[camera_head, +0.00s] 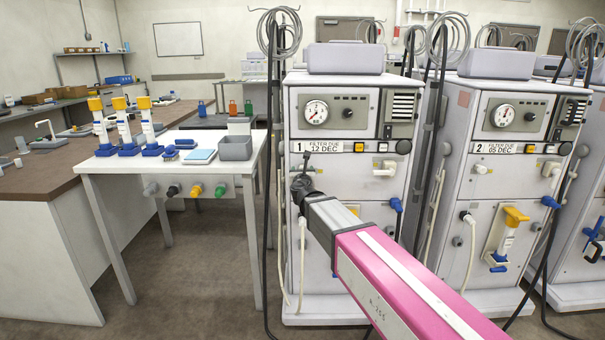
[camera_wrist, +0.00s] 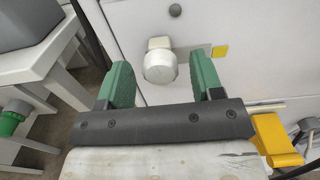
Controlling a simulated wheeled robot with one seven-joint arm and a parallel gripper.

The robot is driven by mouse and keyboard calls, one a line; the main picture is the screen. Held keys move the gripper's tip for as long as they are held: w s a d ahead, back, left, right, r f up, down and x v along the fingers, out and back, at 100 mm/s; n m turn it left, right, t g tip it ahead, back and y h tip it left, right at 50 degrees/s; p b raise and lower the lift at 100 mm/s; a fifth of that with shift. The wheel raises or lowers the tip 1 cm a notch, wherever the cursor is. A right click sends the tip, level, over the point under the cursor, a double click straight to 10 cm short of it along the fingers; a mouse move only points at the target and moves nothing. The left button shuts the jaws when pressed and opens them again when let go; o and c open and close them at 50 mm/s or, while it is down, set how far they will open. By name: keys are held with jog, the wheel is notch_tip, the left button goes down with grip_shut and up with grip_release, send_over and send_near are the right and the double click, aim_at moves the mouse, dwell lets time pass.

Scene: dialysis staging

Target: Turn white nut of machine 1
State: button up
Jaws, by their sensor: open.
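Machine 1 (camera_head: 350,110) stands in the middle of the head view, its front panel labelled 1. In the wrist view its white nut (camera_wrist: 160,67) is a round white knob on a pale fitting, on the light panel. My gripper (camera_head: 303,182) is in front of the machine's left side, hiding the nut in the head view. In the wrist view my gripper (camera_wrist: 162,77) is open, with green fingers left and right of the nut. A gap shows on each side, and I see no contact.
A yellow part (camera_wrist: 275,140) sits at lower right in the wrist view. A white table (camera_head: 130,167) with yellow-topped columns and coloured front connectors stands left. Machine 2 (camera_head: 500,100) stands right, with dark hoses between the machines.

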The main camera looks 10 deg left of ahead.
jog(key=c, duration=0.9)
jog(key=shift+m, duration=0.3)
jog(key=m, duration=1.8)
jog(key=shift+d+f, duration=0.1)
jog(key=shift+m, duration=0.4)
